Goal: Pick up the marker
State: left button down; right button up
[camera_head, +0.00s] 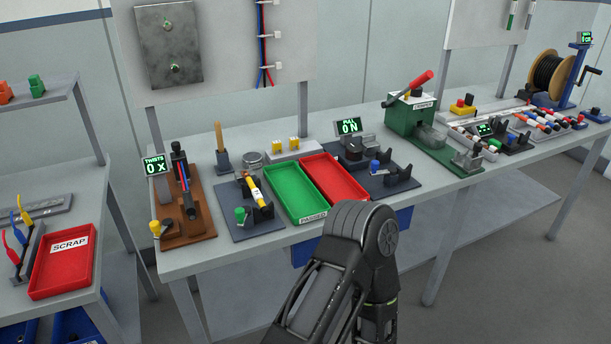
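I cannot tell for certain which thing is the marker. Several pen-like pieces with coloured ends, one of them a red-and-white piece (527,120), lie in a rack at the right part of the bench. A short yellow piece with a pale band and a red part (254,191) rests tilted on a black holder on a blue-grey plate at the left part of the bench. One of my arms reaches in from the bottom centre, in front of the bench edge. Neither of my grippers shows.
A green tray (272,181) and a red tray (359,190) sit side by side on the bench. A green press with a red lever (420,82) stands right of them. A cable spool (552,74) is far right. A red scrap tray (44,277) is on the left table.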

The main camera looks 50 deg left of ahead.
aim_at(276, 144)
jog(key=u, duration=2)
jog(key=i+l+u, duration=0.2)
jog(key=i+l, duration=0.2)
jog(key=l, duration=0.25)
jog(key=i+l, duration=0.2)
jog(key=l, duration=0.15)
jog(key=i+l+u, duration=0.25)
jog(key=l, duration=0.45)
jog(key=i, duration=0.1)
